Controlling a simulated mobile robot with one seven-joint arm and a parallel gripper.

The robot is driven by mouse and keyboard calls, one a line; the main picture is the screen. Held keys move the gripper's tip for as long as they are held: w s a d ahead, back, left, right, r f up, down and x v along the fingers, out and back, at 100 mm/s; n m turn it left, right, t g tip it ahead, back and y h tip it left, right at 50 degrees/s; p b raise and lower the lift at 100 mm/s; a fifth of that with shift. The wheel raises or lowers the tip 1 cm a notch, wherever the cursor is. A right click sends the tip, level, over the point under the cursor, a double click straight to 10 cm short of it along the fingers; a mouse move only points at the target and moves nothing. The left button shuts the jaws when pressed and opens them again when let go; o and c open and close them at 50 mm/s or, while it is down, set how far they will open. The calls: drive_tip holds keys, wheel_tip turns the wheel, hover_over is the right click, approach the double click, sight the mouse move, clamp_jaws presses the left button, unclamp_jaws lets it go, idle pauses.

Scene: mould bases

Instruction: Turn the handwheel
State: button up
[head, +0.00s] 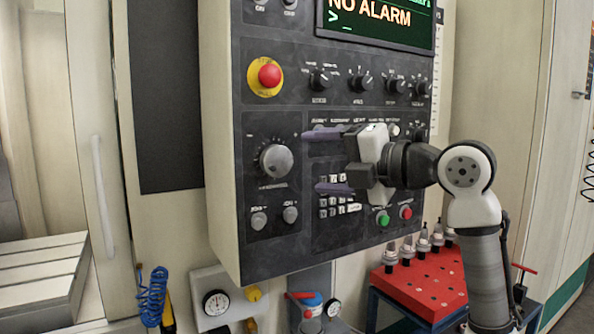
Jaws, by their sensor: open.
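The handwheel (276,161) is a round grey knob with a pale rim on the lower left of the dark control panel (222,115). My gripper (326,161) is to the right of the handwheel, in front of the panel's keys. Its two purple fingers are spread apart, one above the other, and point left toward the handwheel. They appear short of the handwheel's rim, and nothing is between them. The gripper body hides part of the panel's buttons.
A red emergency button (269,75) on a yellow base sits above the handwheel. Several selector knobs line the panel under a screen (378,22) reading NO ALARM. A red tool rack (425,285) stands low on the right. A blue coiled hose (152,297) hangs at lower left.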

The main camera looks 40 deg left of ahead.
drive_tip(key=d, duration=0.5)
drive_tip(key=shift+r+b, duration=0.2)
drive_tip(key=shift+b, duration=0.15)
idle(1.1)
